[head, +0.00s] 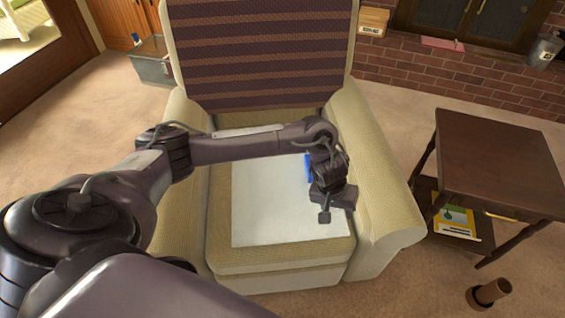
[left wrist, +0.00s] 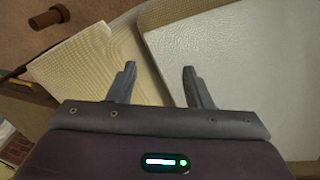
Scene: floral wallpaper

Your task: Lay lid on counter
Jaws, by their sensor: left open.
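A flat white panel (head: 270,205), which looks like the lid, lies on the seat of the beige armchair (head: 385,190). In the left wrist view the white panel (left wrist: 245,60) fills the right side, with its rounded edge beside my fingers. My left gripper (head: 338,208) is over the panel's right edge, near the chair's right arm. Its fingers (left wrist: 159,70) are open with nothing held between them. A small blue part (head: 308,167) shows beside my wrist; I cannot tell what it belongs to. No counter is recognizable, and my right gripper is not in view.
A dark wooden side table (head: 500,165) stands right of the chair, with a yellow book (head: 455,222) on its lower shelf. A brown cylinder (head: 489,293) lies on the carpet. A grey bin (head: 152,65) stands behind left. Carpet left of the chair is clear.

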